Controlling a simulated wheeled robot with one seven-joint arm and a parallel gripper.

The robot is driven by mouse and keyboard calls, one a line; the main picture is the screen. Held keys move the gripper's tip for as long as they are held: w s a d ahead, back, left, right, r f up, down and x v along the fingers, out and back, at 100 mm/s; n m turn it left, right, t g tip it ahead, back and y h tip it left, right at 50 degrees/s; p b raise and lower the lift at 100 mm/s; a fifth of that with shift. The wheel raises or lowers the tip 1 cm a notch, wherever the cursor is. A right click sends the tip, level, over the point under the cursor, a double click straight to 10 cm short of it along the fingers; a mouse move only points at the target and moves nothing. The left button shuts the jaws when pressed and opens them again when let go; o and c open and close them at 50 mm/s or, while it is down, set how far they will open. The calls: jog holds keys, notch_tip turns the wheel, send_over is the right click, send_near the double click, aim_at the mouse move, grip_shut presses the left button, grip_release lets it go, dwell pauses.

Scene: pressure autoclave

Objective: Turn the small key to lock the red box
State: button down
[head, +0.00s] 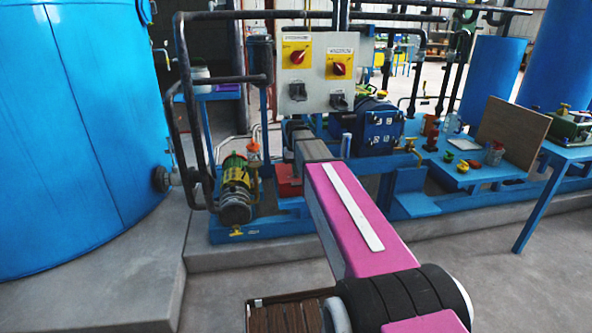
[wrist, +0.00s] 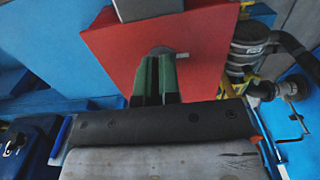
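The red box (head: 288,186) shows only in part in the head view, behind the end of my arm. In the wrist view its red face (wrist: 205,70) fills the upper middle. A round grey lock piece (wrist: 162,51) is on that face. My gripper (wrist: 157,62) has its two green-padded fingers close together, with the tips at this piece. They appear shut on the small key, which they hide almost wholly. A small pale bar (wrist: 183,55) sticks out just right of the fingertips. How far the key is turned cannot be told. In the head view my arm hides the fingers.
A control panel (head: 317,72) with two red knobs stands above the box. A green and yellow pump (head: 236,190) is close on its left, with dark pipes around. A big blue tank (head: 75,130) fills the left. A blue table (head: 570,152) stands at the right.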

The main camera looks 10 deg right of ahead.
jog(key=m, duration=0.4)
jog(key=shift+a+m, duration=0.25)
jog(key=shift+m, duration=0.05)
jog(key=m, duration=0.4)
jog(key=shift+w+a+m, duration=0.15)
jog(key=shift+w+m, duration=0.05)
jog(key=shift+m, duration=0.1)
jog(key=m, duration=0.4)
jog(key=shift+w+a+m, duration=0.1)
jog(key=shift+w+m, duration=0.05)
jog(key=shift+m, duration=0.15)
jog(key=shift+w+m, duration=0.2)
jog(key=shift+m, duration=1.9)
jog(key=c, duration=1.3)
grip_release()
